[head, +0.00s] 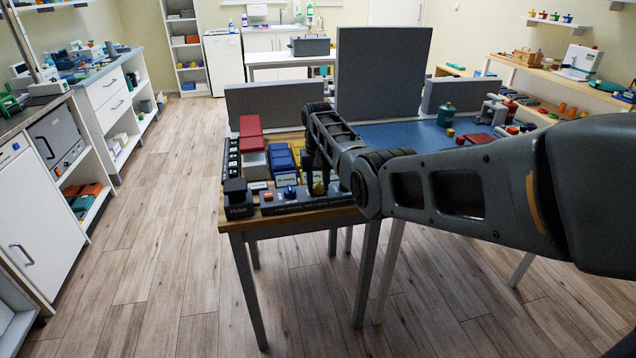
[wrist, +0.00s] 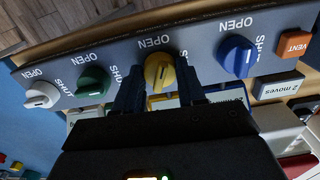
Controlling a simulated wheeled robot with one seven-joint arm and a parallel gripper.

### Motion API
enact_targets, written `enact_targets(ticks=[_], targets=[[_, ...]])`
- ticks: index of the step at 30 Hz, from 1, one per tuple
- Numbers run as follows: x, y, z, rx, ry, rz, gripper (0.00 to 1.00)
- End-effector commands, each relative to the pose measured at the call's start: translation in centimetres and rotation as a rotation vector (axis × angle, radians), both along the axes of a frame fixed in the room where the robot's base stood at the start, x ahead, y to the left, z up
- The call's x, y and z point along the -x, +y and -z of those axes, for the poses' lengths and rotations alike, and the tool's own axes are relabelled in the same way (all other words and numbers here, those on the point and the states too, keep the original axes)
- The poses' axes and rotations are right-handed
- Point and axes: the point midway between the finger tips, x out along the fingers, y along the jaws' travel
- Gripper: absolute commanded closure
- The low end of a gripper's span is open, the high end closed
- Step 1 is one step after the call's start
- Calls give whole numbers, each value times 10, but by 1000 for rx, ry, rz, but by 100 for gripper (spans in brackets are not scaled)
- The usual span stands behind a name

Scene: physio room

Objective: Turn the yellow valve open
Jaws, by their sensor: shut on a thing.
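A dark valve panel (wrist: 208,42) carries a row of round knobs with OPEN and SHUT lettering. The yellow valve (wrist: 159,70) sits between a green knob (wrist: 93,82) and a blue knob (wrist: 237,56). My gripper (wrist: 159,88) has one finger on each side of the yellow valve and is shut on it. I cannot tell exactly where the yellow valve's pointer stands. In the head view my gripper (head: 317,178) reaches down at the panel (head: 300,203) on the near edge of the table, and the yellow valve is mostly hidden by it.
A white knob (wrist: 41,95) is at the row's left end in the wrist view. An orange VENT block (wrist: 294,45) is at the right. Red blocks (head: 251,132) and blue blocks (head: 281,160) stand behind the panel. Grey screens (head: 382,75) rise behind the table.

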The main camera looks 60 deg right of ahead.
Motion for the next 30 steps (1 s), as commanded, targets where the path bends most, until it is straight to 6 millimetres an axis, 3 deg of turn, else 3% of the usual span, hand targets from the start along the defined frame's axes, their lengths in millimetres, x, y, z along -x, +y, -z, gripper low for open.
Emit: enact_targets(ticks=[15,30], targets=[[0,0,0,-1,1,-368,91],[0,0,0,-1,1,-452,91]])
